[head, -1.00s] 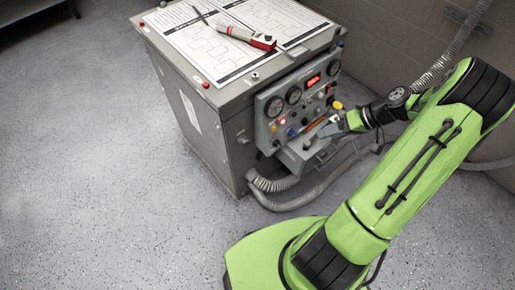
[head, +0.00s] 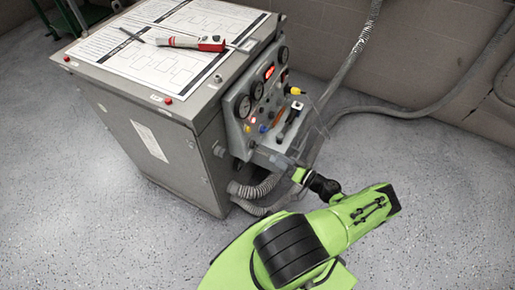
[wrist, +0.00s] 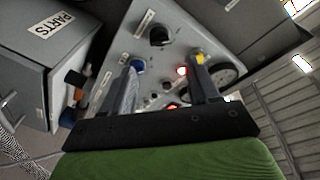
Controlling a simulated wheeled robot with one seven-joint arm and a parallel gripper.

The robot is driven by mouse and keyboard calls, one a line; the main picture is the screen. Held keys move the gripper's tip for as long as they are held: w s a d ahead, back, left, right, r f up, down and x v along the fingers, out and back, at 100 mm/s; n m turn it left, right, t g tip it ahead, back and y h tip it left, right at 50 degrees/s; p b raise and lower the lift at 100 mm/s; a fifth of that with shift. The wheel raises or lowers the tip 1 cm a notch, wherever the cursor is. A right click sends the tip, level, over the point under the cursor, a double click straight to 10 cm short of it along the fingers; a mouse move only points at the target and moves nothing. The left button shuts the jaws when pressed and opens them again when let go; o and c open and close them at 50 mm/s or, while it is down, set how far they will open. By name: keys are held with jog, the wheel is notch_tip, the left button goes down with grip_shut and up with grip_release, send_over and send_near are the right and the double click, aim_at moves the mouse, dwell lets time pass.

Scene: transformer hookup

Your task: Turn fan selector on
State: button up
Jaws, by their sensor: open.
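The grey control panel (head: 243,127) is on the cabinet's side, with gauges, a red display, lamps and knobs. Its labels are too small to read, so I cannot tell which control is the fan selector. My gripper (wrist: 166,70) is open, facing the panel, with nothing seen held. In the head view my gripper (head: 294,170) is low in front of the panel.
The grey cabinet (head: 185,135) carries papers and a red-and-white tool (head: 200,43) on top. A ribbed hose (head: 258,188) hangs below the panel. A grey box marked PARTS (wrist: 45,60) is at left in the wrist view. Speckled floor is clear at left.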

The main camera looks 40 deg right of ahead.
aim_at(254, 145)
jog(key=w+a+b, duration=0.1)
jog(key=w, duration=0.8)
jog(key=shift+w+a, duration=0.2)
jog(key=shift+a, duration=0.15)
jog(key=shift+c, duration=0.2)
jog(key=c, duration=1)
